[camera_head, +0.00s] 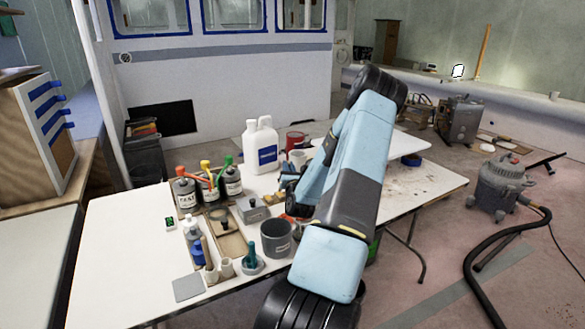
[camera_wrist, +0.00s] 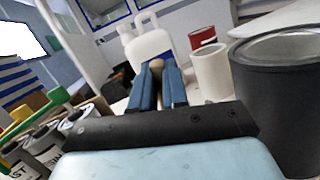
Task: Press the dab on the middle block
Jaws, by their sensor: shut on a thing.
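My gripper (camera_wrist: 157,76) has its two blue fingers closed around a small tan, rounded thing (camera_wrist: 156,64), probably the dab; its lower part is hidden. In the head view my arm reaches over the table and hides most of the gripper. A grey block (camera_head: 253,214) with a small knob on top sits on the table to the left of the gripper. I cannot make out three separate blocks, nor which is the middle one. Whether the held thing touches anything below is hidden.
A white jug (camera_head: 258,150) stands behind the gripper, with a red can (camera_head: 296,140) beside it. A dark grey pot (camera_head: 277,238) stands close in front. Dispenser bottles (camera_head: 186,192) and a wooden tray (camera_head: 232,246) are to the left.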

